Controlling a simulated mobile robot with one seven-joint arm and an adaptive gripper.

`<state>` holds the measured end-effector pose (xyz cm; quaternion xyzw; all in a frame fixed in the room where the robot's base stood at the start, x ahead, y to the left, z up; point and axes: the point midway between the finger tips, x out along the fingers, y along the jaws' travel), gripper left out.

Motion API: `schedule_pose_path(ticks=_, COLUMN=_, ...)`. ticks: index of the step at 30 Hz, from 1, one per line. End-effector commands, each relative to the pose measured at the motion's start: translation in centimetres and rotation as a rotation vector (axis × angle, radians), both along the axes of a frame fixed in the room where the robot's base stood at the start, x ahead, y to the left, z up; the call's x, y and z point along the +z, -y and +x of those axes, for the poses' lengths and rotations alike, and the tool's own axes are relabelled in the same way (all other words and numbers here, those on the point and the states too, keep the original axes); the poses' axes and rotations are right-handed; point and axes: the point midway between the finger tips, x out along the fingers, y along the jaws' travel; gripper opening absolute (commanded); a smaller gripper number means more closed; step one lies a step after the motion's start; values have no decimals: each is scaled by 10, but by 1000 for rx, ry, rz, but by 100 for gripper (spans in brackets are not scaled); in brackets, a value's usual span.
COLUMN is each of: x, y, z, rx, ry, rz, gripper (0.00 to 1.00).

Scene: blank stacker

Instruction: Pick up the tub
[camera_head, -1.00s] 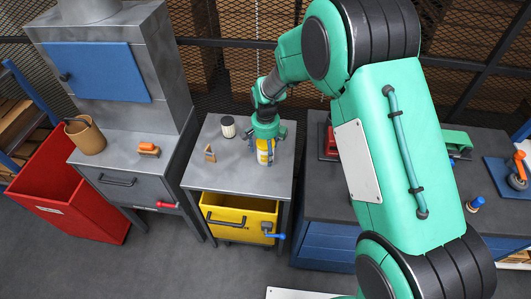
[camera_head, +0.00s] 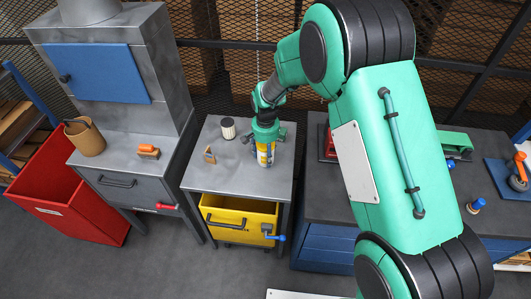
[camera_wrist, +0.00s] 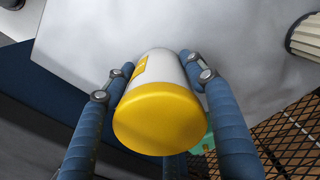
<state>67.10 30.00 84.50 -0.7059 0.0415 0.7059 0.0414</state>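The tub (camera_head: 266,156) is a white cylinder with yellow parts. It stands on the grey top of the small middle table (camera_head: 222,174), close to its right side. My gripper (camera_head: 266,140) is above it and around its upper part. In the wrist view the tub (camera_wrist: 160,105) lies between the blue fingers of my gripper (camera_wrist: 157,72), its yellow end facing the camera. The fingers lie close against both sides of the tub and appear shut on it. No lift off the table shows. The far side of the tub is hidden.
A ribbed white-topped jar (camera_head: 228,128) and a small wooden piece (camera_head: 209,154) stand left of the tub. A yellow drawer (camera_head: 240,216) is below. A dark workbench (camera_head: 330,200) stands to the right, a grey machine (camera_head: 140,170) to the left.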

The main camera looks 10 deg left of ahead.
Motion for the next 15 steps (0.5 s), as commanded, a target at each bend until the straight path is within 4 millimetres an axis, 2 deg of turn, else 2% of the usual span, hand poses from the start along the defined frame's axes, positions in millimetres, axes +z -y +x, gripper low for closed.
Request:
schedule_pose_path(ticks=10, x=2, y=0, z=0, rx=0, ry=1, rz=0, gripper=22)
schedule_pose_path(ticks=15, x=11, y=0, z=1, rx=0, ry=2, rz=1, gripper=22)
